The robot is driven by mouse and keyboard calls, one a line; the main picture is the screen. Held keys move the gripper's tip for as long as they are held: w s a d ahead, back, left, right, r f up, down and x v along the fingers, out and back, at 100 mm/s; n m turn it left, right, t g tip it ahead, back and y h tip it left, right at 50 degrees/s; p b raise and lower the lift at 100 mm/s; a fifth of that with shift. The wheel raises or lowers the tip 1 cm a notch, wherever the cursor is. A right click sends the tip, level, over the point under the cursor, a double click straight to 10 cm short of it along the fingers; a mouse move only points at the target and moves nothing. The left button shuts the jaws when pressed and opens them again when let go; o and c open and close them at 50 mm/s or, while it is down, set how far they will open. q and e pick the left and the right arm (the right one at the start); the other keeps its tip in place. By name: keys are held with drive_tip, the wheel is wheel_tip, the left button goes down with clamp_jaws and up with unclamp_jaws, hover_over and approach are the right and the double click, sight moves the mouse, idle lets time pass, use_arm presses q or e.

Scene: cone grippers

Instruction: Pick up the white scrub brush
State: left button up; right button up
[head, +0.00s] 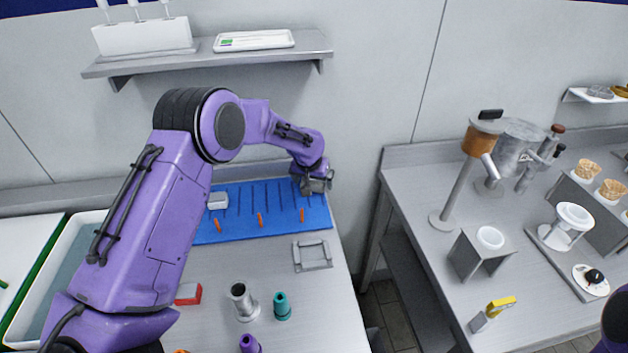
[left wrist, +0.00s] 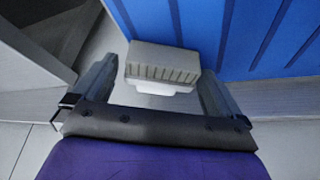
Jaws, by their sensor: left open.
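The white scrub brush (left wrist: 162,64) shows in the left wrist view as a pale block with a ridged grey-white side and a white part below. It lies at the edge of the blue board, between the two fingers of my left gripper (left wrist: 160,85). The fingers are open, one on each side of it, and I see no clear grip on it. In the head view my left gripper (head: 317,185) is at the back right corner of the blue board (head: 280,228), and the brush cannot be told apart from it there. My right gripper is not in view.
A white block (head: 217,201) and several orange pegs (head: 260,220) are on the blue board. A grey frame (head: 312,255), metal cup (head: 243,302) and teal cone (head: 282,306) stand in front. A wall shelf (head: 210,55) hangs above. A gap separates the right counter (head: 425,180).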

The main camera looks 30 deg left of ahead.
use_arm(q)
drive_tip(key=shift+s+r, duration=0.1)
drive_tip(key=shift+s, duration=0.05)
drive_tip(key=shift+c, duration=1.2)
drive_tip(key=c, duration=0.8)
drive_tip(key=r+b, duration=0.2)
drive_tip(key=shift+w+r, duration=0.2)
drive_tip(key=shift+r, duration=0.15)
drive_tip(key=s+d+r+b, duration=0.1)
drive_tip(key=s+d+r, duration=0.1)
drive_tip(key=s+r, duration=0.1)
drive_tip(key=s+d+r+b, duration=0.1)
drive_tip(key=s+d+r, duration=0.1)
drive_tip(key=s, duration=0.3)
drive_tip(key=s+d+r+b, duration=0.1)
drive_tip(key=s+d+r, duration=0.1)
drive_tip(key=s+r, duration=0.2)
drive_tip(key=shift+s+d+r, duration=0.3)
drive_tip(key=shift+d+r, duration=0.05)
drive_tip(key=shift+r, duration=0.2)
